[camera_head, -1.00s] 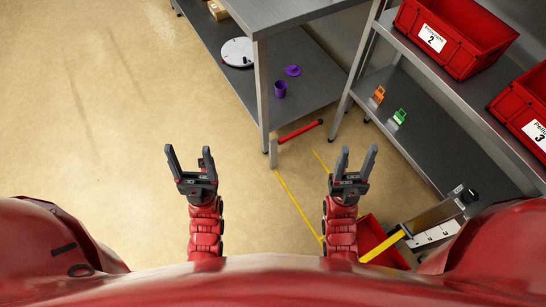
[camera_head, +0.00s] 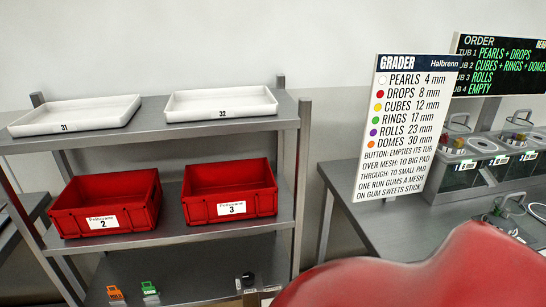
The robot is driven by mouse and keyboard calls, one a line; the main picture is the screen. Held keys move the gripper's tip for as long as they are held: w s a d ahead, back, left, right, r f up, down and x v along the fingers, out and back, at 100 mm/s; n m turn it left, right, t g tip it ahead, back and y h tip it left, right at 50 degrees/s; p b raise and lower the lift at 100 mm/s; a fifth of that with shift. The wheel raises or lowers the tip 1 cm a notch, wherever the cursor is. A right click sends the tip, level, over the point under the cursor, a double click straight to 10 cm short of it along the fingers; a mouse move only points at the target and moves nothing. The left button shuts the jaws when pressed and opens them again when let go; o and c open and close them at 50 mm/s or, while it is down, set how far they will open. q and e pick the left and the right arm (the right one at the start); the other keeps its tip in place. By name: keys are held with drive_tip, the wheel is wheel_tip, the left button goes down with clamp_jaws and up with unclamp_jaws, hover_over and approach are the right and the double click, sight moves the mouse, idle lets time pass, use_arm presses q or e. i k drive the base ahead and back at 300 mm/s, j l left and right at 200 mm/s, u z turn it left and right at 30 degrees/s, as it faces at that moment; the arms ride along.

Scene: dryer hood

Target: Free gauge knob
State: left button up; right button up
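Neither of my grippers is in view. A small black knob-like part (camera_head: 248,279) shows low on the shelf rack, at the right end of the lowest visible shelf. Pale labelled pieces lie below and beside it, partly cut off by the bottom edge of the view. I cannot tell whether it is the gauge knob or what holds it.
The metal rack (camera_head: 205,128) holds white trays 31 (camera_head: 75,116) and 32 (camera_head: 222,103), red crates 2 (camera_head: 106,205) and 3 (camera_head: 230,192), and orange (camera_head: 115,295) and green (camera_head: 150,289) clips. Right are a grader sign (camera_head: 404,128), an order board (camera_head: 510,65) and lidded tubs (camera_head: 490,160).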

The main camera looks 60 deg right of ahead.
sight(248, 278)
drive_tip(key=z, duration=1.5)
drive_tip(key=l, duration=0.1)
